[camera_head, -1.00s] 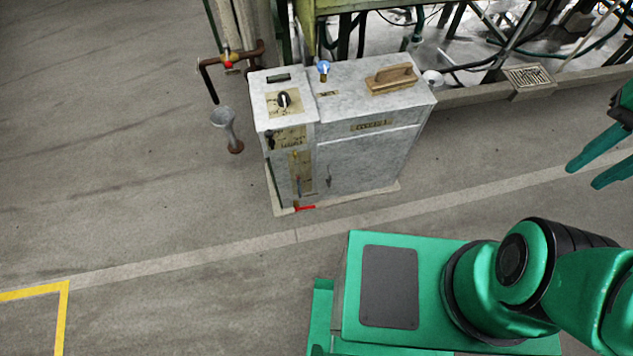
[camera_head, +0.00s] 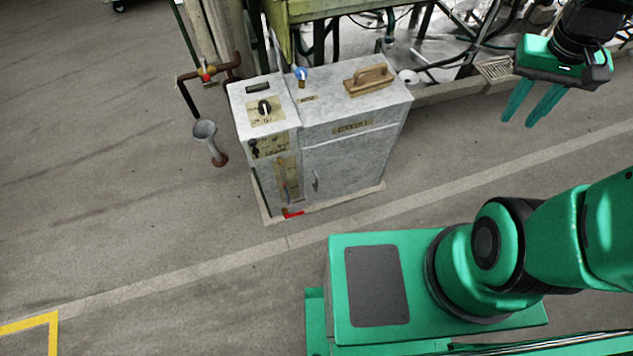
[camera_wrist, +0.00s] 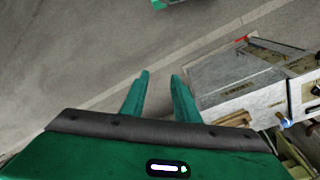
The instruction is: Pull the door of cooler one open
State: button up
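The cooler, a grey metal cabinet (camera_head: 385,110), stands on the floor left of centre in the head view. Its front door (camera_head: 350,163) is shut and has a small dark vertical handle (camera_head: 316,181) near its left edge. A label plate sits above the door. The cooler also shows at the right of the wrist view (camera_wrist: 222,75). My gripper (camera_head: 531,116) is at the upper right of the head view, well to the right of the cooler and apart from it. Its two green fingers (camera_wrist: 160,82) are spread with nothing between them.
A wooden-handled block (camera_head: 369,80) and a blue knob (camera_head: 301,73) are on the cooler's top. A pipe with a red valve (camera_head: 207,72) and a grey funnel (camera_head: 205,131) stand to its left. A green-framed bench (camera_head: 330,8) is behind.

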jog(key=w+a+f+n+t, duration=0.1)
jog(key=w+a+f+n, duration=0.1)
jog(key=w+a+f, duration=0.35)
jog(key=w+a+f+n+t, duration=0.1)
jog(key=w+a+f+n, duration=0.15)
jog(key=w+f, duration=0.6)
jog(key=w+a+f+n, duration=0.1)
jog(key=w+a+f, duration=0.4)
jog(key=w+f, duration=0.2)
jog(key=n+t+y, duration=0.2)
jog(key=n+y, duration=0.1)
jog(key=n, duration=0.2)
send_near(317, 181)
jog(key=shift+m, duration=0.25)
jog(key=x, duration=1.1)
jog(key=shift+w+f, duration=0.15)
jog(key=shift+f, duration=0.2)
grip_shut()
